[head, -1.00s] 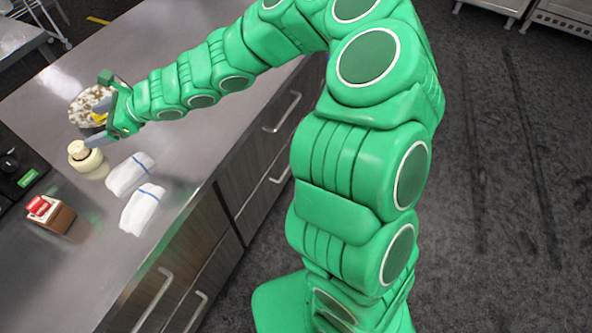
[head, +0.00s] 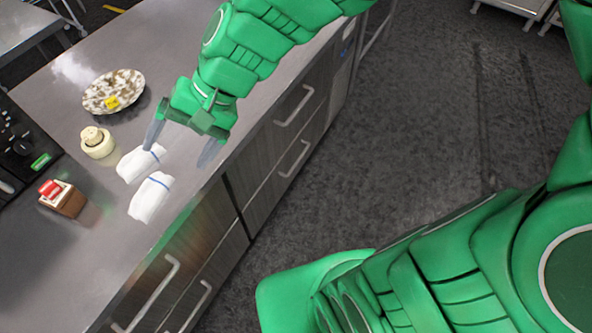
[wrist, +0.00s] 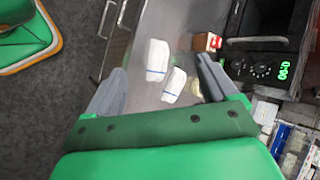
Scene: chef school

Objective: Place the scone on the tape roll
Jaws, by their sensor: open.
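The scone (head: 92,134) is a small pale tan lump. It rests on top of the cream tape roll (head: 101,151), which lies flat on the metal counter; nothing of mine touches either. In the wrist view a cream edge of what looks like the roll (wrist: 196,89) shows beside a finger, which hides part of it. My gripper (head: 180,149) is open and empty, to the right of the roll and apart from it, above the counter near the folded cloths. Its two spread grey fingers also show in the wrist view (wrist: 160,68).
Two white cloths with blue stripes (head: 150,198) (head: 136,166) lie near the counter's front edge. A patterned plate (head: 128,80) holds a yellow block (head: 112,102). A brown box with red items (head: 68,203) and a black appliance (head: 18,150) stand left. The counter's far part is clear.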

